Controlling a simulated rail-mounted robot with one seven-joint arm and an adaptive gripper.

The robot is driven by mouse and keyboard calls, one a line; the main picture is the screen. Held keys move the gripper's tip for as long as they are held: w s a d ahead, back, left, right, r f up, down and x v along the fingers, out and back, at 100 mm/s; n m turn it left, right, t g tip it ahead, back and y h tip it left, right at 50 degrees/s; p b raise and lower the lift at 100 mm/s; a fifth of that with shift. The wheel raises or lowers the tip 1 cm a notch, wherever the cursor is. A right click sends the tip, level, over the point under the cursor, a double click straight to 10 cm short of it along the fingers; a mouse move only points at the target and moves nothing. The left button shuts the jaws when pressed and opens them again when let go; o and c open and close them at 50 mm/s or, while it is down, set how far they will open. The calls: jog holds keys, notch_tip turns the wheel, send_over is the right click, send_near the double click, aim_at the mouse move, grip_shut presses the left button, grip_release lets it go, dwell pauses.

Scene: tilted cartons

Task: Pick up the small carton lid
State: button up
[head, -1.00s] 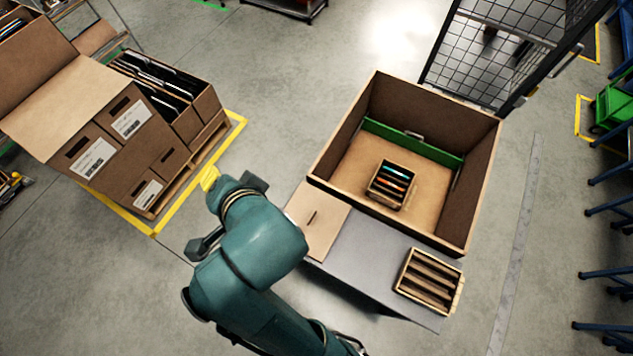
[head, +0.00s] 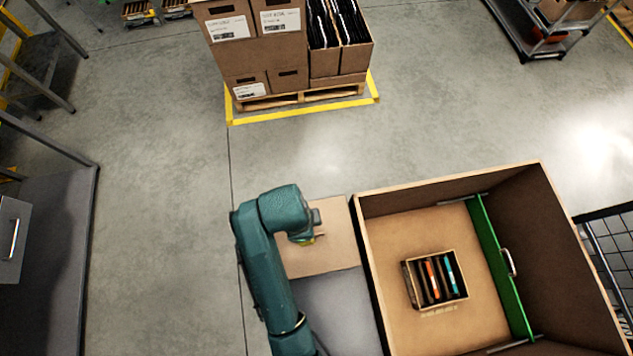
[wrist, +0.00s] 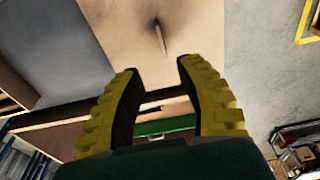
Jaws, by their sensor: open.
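The carton lid is a flat tan cardboard panel (head: 335,220) at the end of a grey table, left of a large open carton. In the wrist view the panel (wrist: 120,25) fills the top middle, with a thin dark slit or raised tab (wrist: 160,36) near its centre. My gripper (head: 306,241) is over the panel in the head view, its wrist hiding part of the panel. In the wrist view its two yellow ridged fingers (wrist: 160,88) are apart with nothing held between them. The tab lies beyond the fingertips. The height above the panel is hard to judge.
The large open carton (head: 362,265) stands close on the right, with a green divider (head: 500,262) and a small box of coloured items (head: 435,280) inside. The grey table top (head: 330,305) is bare nearby. A pallet of cartons (head: 265,45) stands behind, across open floor.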

jog(key=f, duration=0.5)
jog(key=d+f, duration=0.1)
jog(key=f, duration=0.1)
jog(key=shift+f, duration=0.3)
jog(key=f, duration=0.2)
jog(key=f+b, duration=0.1)
jog(key=d+f, duration=0.1)
jog(key=f, duration=0.1)
jog(key=shift+w+f, duration=0.2)
jog(key=shift+f, duration=0.1)
grip_shut()
